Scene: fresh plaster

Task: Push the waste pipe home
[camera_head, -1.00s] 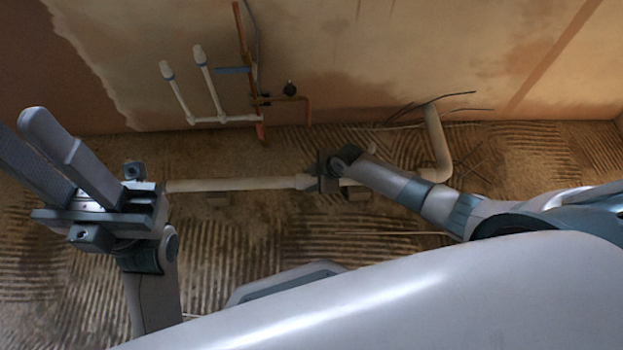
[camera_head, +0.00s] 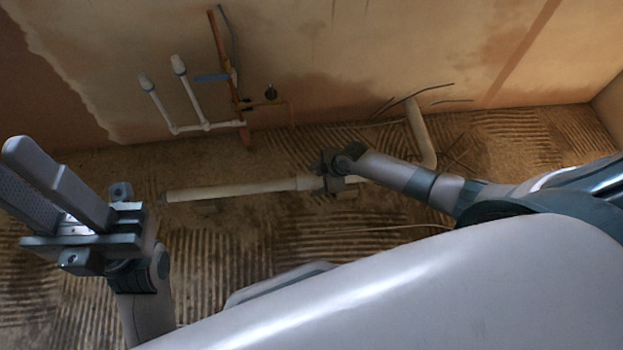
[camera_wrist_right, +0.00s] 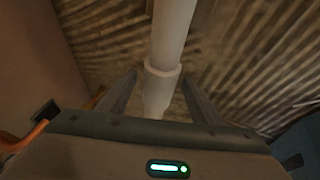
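The off-white waste pipe (camera_head: 235,190) runs low along the floor, its left end free. It widens into a collar (camera_head: 307,183) beside my right gripper (camera_head: 325,178). Right of the gripper, pipework leads to a bent pipe (camera_head: 420,130) rising at the wall; my arm hides part of it. In the right wrist view the pipe (camera_wrist_right: 172,35) and its collar (camera_wrist_right: 161,72) lie between the fingers of my right gripper (camera_wrist_right: 160,98). Gaps show on both sides, so it is open around the pipe. My left gripper (camera_head: 50,185) is open, empty and raised at the left, away from the pipe.
Small blocks sit under the pipe, one near its left part (camera_head: 208,207). White pipes (camera_head: 195,92) and copper pipes (camera_head: 228,75) stand against the plastered wall (camera_head: 330,60). Thin dark rods (camera_head: 415,95) lie by the bent pipe. The ridged floor (camera_head: 260,240) is otherwise mostly clear.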

